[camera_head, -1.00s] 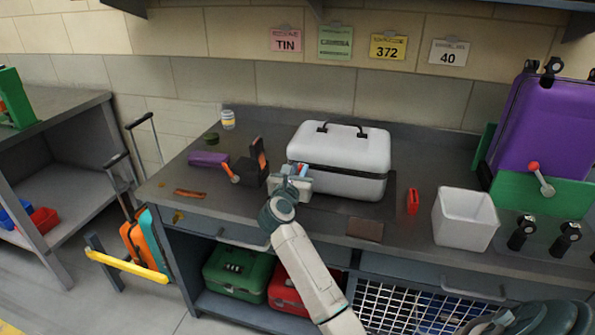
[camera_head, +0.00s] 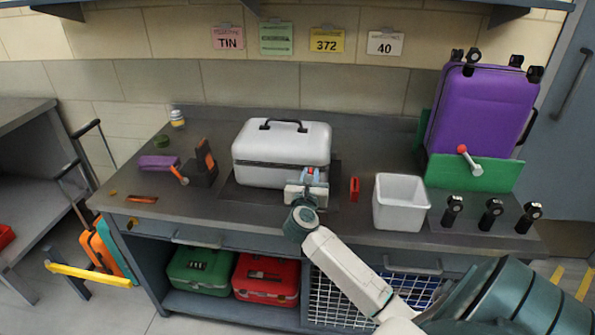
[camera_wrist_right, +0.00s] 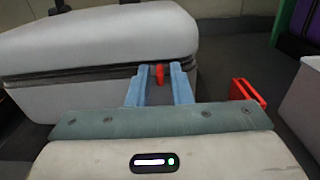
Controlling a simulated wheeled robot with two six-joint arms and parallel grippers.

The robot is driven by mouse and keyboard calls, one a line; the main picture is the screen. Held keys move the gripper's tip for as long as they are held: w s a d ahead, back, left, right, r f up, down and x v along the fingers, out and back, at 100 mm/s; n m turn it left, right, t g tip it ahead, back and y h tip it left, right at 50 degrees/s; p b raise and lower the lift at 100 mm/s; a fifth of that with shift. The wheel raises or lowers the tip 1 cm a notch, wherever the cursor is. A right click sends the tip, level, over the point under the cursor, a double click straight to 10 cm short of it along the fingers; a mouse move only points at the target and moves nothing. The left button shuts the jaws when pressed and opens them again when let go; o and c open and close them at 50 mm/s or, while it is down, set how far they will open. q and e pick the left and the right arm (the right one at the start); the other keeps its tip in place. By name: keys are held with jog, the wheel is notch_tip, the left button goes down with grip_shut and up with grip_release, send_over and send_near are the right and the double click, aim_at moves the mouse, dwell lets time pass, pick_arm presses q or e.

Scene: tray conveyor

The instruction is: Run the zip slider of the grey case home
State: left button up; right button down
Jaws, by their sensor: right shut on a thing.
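The grey case (camera_head: 282,148) stands upright on the bench with a dark zip band running around it below its lid. Its red zip slider (camera_wrist_right: 159,73) shows between the blue fingers in the right wrist view. My right gripper (camera_head: 313,174) is at the right end of the case's front face, shut on the slider. In the right wrist view its fingers (camera_wrist_right: 160,80) reach up to the dark zip band (camera_wrist_right: 90,75). In the head view the slider is mostly hidden by the gripper. My left gripper is not in view.
A red block (camera_head: 354,189) lies just right of the gripper, and a white bin (camera_head: 400,213) stands beyond it. A purple case (camera_head: 475,112) stands in a green holder at the right. A black and orange clamp-like tool (camera_head: 203,168) sits left of the case.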

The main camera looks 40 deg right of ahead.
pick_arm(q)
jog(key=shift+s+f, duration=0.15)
pick_arm(e)
jog(key=shift+s+d, duration=0.1)
jog(key=c, duration=1.6)
grip_release()
jog(key=shift+o, duration=0.2)
jog(key=shift+s+d, duration=0.1)
jog(key=shift+a, duration=0.2)
jog(key=b+v, duration=0.2)
jog(key=v, duration=0.7)
jog(key=shift+s+a+f, duration=0.1)
jog(key=shift+s+a, duration=0.15)
jog(key=shift+a, duration=0.05)
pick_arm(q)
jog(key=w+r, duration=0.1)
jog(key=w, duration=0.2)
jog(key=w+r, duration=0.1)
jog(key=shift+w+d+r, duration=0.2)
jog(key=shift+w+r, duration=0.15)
pick_arm(e)
jog(key=shift+s+a, duration=0.25)
jog(key=shift+s, duration=0.05)
